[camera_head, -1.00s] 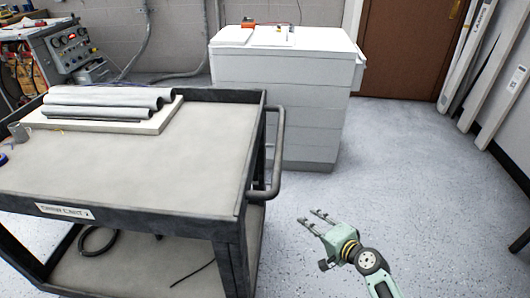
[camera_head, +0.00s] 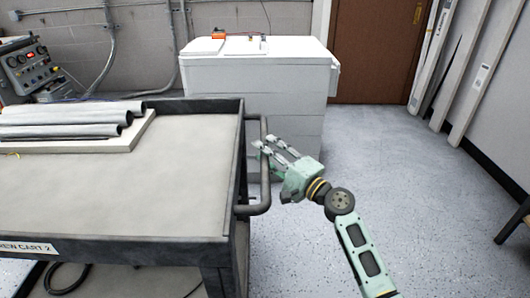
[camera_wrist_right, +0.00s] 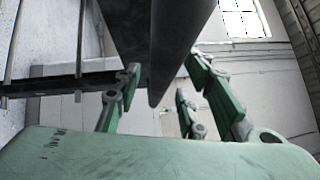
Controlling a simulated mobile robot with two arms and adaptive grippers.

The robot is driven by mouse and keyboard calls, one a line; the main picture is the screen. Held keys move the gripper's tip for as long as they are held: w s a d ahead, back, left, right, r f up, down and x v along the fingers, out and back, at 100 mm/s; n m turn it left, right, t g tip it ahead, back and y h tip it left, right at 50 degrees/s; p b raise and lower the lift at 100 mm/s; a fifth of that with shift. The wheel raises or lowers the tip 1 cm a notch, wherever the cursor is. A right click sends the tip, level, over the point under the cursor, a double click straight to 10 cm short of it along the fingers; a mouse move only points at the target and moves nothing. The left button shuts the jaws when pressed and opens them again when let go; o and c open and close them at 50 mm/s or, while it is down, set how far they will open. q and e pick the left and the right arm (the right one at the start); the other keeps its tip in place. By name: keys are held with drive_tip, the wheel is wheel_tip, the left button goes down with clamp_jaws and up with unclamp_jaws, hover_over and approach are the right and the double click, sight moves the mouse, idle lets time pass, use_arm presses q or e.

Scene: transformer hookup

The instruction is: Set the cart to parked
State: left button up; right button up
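The cart (camera_head: 150,200) is a dark-framed utility cart with a grey top, on the left of the head view, with a label reading "…REW CART 2" on its front edge. Its dark tubular handle (camera_head: 265,185) sticks out from its right end. My right gripper (camera_head: 263,143) is at the handle's upright bar, its fingertips overlapping the bar in this view. In the right wrist view the fingers (camera_wrist_right: 160,75) are spread, with a large dark bar between and beyond them. Whether they touch it I cannot tell. My left gripper is not in view.
A white cabinet (camera_head: 255,90) stands behind the handle. An instrument panel (camera_head: 25,65) is at far left, and long boards (camera_head: 465,70) lean at right. The floor (camera_head: 400,180) right of the cart is clear.

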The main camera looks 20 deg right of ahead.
drive_tip(key=shift+w+a, duration=0.15)
drive_tip(key=shift+w, duration=0.1)
clamp_jaws()
idle(0.5)
